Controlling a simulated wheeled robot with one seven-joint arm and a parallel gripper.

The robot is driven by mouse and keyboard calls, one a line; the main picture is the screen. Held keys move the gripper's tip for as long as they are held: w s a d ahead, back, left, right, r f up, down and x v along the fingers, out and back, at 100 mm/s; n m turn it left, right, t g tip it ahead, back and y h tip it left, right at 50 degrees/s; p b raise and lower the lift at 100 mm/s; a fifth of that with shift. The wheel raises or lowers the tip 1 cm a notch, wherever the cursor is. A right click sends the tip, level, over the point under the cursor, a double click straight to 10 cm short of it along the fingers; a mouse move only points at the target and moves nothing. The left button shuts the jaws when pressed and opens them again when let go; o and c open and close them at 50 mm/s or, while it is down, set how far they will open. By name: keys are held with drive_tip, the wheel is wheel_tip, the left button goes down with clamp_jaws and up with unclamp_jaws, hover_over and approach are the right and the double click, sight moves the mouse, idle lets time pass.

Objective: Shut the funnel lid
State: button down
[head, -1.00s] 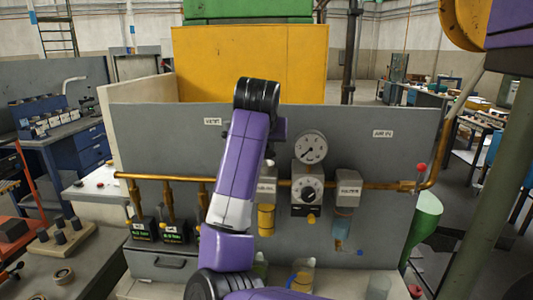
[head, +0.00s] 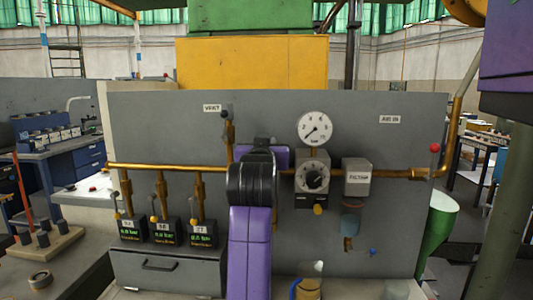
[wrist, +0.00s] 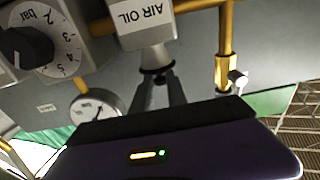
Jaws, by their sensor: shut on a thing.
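In the wrist view, which is upside down, a pale block labelled AIR OIL (wrist: 142,27) has a small dark round piece on its end, which looks like the funnel lid (wrist: 160,71). My gripper (wrist: 161,80) has its two grey fingers closed around this piece. How far the lid stands open cannot be told, as the fingers cover most of it. In the head view my arm stands in front of the AIR OIL block and hides the block, the lid and my gripper.
A brass pipe (head: 140,167) runs across the grey panel (head: 150,120). A round gauge (head: 315,128), a regulator dial (head: 313,179) and a filter block (head: 357,178) are right of my arm. Several small display units (head: 165,231) are to the left. A green funnel-shaped thing (head: 438,225) stands at right.

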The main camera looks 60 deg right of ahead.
drive_tip(key=shift+a, duration=0.1)
idle(0.3)
drive_tip(key=c, duration=1.4)
unclamp_jaws()
drive_tip(key=shift+f, duration=0.1)
drive_tip(key=b+v, duration=0.1)
drive_tip(key=v, duration=0.6)
drive_tip(key=shift+s+a+f, duration=0.15)
drive_tip(key=shift+a, duration=0.25)
